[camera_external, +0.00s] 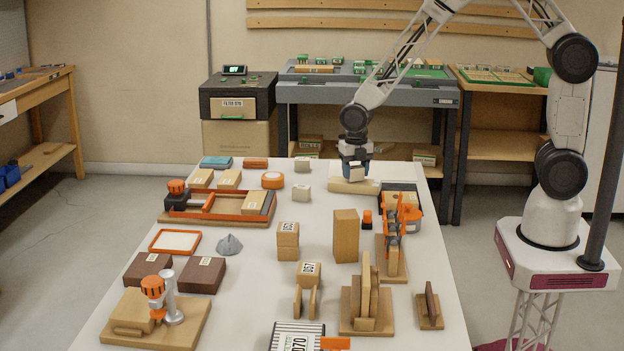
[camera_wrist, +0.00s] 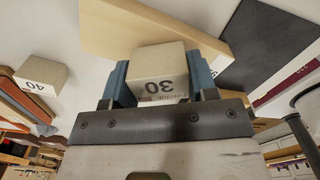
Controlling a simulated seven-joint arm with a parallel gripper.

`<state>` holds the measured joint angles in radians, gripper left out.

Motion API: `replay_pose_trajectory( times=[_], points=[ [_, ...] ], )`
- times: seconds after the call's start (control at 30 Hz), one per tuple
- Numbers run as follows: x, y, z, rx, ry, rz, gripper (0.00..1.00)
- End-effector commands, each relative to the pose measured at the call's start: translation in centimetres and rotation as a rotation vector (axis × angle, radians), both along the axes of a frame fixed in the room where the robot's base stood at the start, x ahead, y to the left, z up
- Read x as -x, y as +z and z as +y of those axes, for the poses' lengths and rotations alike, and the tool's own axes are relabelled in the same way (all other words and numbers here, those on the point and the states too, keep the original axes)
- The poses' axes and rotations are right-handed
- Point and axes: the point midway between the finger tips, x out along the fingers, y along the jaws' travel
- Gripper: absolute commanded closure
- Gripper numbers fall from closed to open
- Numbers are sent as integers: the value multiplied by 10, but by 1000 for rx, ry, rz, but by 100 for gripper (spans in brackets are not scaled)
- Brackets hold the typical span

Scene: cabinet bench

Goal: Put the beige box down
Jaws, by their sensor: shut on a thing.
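The beige box (camera_wrist: 158,66), with "30" on its front face, sits between the two blue fingers of my gripper (camera_wrist: 158,88) in the wrist view. My gripper (camera_external: 355,166) is shut on it. In the camera_external view the gripper points down at the far right part of the white table, and the box is mostly hidden by the fingers. A pale wooden board (camera_external: 352,187) lies below the gripper and also shows behind the box in the wrist view (camera_wrist: 120,25). I cannot tell whether the box touches the board or hangs above it.
A dark tray (camera_external: 399,188) stands just right of the board. Small pale boxes (camera_external: 301,194) and an orange round container (camera_external: 272,181) stand to the left. An orange clamp stand (camera_external: 395,231) and a tall wooden block (camera_external: 345,236) are nearer. Bare white table (camera_external: 322,212) lies in front of the board.

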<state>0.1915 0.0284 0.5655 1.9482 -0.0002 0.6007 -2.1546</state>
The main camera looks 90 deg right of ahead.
Motion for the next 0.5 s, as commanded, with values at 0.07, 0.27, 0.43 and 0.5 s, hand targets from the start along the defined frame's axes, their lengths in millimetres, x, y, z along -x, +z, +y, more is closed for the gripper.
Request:
replay_pose_trajectory(
  times=[0.07,0.27,0.43,0.5],
  points=[
    [0,-3,0,1,0,-1,73],
    [0,-3,0,1,0,-1,73],
    [0,-5,0,1,0,-1,73],
    [0,-5,0,1,0,-1,43]
  ],
)
